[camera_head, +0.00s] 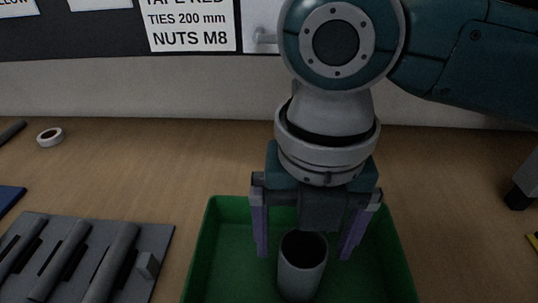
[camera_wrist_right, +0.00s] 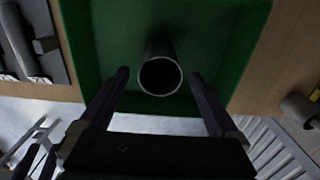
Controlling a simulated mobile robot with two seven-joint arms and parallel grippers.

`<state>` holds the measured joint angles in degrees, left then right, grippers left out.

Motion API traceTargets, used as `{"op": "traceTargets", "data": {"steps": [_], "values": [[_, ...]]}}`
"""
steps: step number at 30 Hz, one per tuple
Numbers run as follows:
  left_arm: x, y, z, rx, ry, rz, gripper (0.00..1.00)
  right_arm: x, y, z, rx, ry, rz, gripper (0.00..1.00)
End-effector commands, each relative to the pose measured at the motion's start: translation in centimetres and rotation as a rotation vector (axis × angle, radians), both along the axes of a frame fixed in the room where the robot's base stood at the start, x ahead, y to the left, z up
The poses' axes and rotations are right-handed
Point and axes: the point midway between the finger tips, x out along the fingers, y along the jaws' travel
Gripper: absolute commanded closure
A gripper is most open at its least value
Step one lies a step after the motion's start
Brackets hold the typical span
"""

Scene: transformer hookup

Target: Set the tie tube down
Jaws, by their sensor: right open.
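The tie tube (camera_head: 301,268) is a grey, hollow cylinder that stands upright inside the green tray (camera_head: 205,240). It also shows in the right wrist view (camera_wrist_right: 160,76), where I look at its round open mouth. My right gripper (camera_head: 304,250) is open above the tray. Its two fingers are on either side of the tube with a gap on each side, so they do not touch it. In the right wrist view the fingertips (camera_wrist_right: 160,78) flank the tube's mouth. The inside of the tube is dark.
A grey rack (camera_head: 150,235) with several grey rods lies left of the tray. A dark-tipped grey object (camera_head: 522,190) is at the right edge. The wooden table (camera_head: 200,160) is clear behind the tray.

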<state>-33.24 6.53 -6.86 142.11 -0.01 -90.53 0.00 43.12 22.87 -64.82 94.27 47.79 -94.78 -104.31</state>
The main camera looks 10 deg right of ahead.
Motion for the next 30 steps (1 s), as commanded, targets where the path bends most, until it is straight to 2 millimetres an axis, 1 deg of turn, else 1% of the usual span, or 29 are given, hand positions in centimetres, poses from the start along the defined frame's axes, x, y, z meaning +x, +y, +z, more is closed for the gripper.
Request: {"op": "traceTargets", "data": {"steps": [1, 6, 10, 12, 15, 20, 23, 26, 27, 29, 30], "values": [[0.0, 0.0, 0.4, 0.0, 0.0, 0.0, 0.49, 0.1, 0.0, 1.5, 0.0, -0.006, 0.001, 0.03], [0.0, 0.0, 0.9, 0.0, 0.0, 0.0, 0.49, 0.1, 0.0, 5.4, 0.002, -0.006, 0.001, 0.03], [0.0, 0.0, 1.2, 0.0, 0.0, 0.0, 0.49, 0.1, 0.0, 7.7, 0.001, -0.003, 0.0, 0.03], [0.0, 0.0, 1.2, 0.0, 0.0, -0.001, 0.49, 0.1, 0.0, 8.5, 0.0, -0.002, -0.001, 0.03], [0.0, 0.0, 1.3, 0.002, 0.0, -0.002, 0.49, 0.0, 0.0, 9.2, 0.001, -0.001, 0.0, 0.03], [0.0, 0.2, 1.3, 0.007, 0.0, -0.004, 0.49, -0.1, 0.2, 9.3, 0.006, 0.0, -0.011, 0.03], [0.0, 0.2, 1.2, 0.008, 0.0, -0.006, 0.49, -0.9, 1.3, 8.6, 0.055, 0.0, -0.093, 0.03], [0.0, 0.2, 1.2, 0.009, 0.0, -0.006, 0.49, -2.4, 3.3, 7.3, 0.16, 0.003, -0.301, 0.03], [0.0, 0.2, 1.2, 0.01, 0.0, -0.007, 0.49, -3.0, 4.1, 6.8, 0.212, 0.01, -0.424, 0.03], [0.0, 0.3, 1.3, 0.01, 0.0, -0.007, 0.49, -3.8, 5.0, 6.2, 0.293, 0.027, -0.643, 0.03], [0.0, 0.3, 1.3, 0.011, -0.001, -0.007, 0.49, -4.3, 5.2, 5.9, 0.341, 0.041, -0.804, 0.03]]}}
